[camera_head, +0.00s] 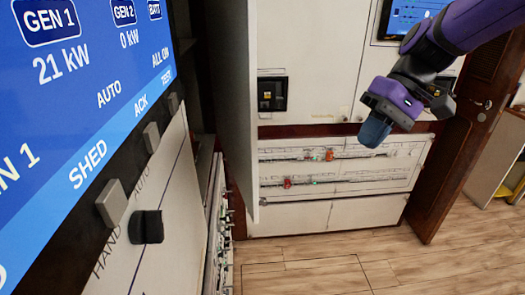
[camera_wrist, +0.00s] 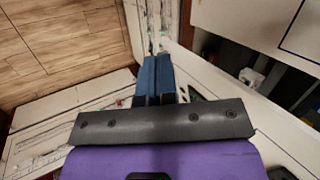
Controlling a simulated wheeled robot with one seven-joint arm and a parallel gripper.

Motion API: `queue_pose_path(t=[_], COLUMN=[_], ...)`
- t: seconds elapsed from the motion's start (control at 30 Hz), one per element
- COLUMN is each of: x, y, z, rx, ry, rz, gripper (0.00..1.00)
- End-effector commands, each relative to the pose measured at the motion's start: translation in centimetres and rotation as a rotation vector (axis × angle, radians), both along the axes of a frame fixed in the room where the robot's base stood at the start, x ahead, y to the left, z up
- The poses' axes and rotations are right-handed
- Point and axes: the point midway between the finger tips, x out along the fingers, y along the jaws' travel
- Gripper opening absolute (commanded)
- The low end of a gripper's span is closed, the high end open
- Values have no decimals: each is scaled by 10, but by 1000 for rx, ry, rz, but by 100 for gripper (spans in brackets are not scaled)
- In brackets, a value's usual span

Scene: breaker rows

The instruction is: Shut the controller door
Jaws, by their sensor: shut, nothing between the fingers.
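A tall white panel (camera_head: 236,95), which looks like the controller door, stands swung out and nearly edge-on left of centre in the head view. Its lower free corner ends above the floor. My gripper (camera_head: 375,132), with blue fingers on a purple wrist, is at the right in the head view, pointing down, apart from the panel. The wrist view shows the blue fingers (camera_wrist: 154,75) pressed together with nothing between them. A long white edge runs diagonally right of the fingers there; I cannot tell whether it is the door.
A blue GEN 1 screen (camera_head: 75,70) and a panel with a black knob (camera_head: 147,227) fill the left. White cabinets with breaker rows (camera_head: 335,165) line the back. A brown door (camera_head: 470,135) stands open at right. The wooden floor (camera_head: 340,262) is clear.

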Motion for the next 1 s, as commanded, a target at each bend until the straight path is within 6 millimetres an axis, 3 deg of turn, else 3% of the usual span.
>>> queue_pose_path(t=[0.53, 1.0], x=[87, 162], y=[37, 50], z=[-47, -104], rx=[450, 863], ry=[189, 218], rz=[77, 37], gripper=[0, 0])
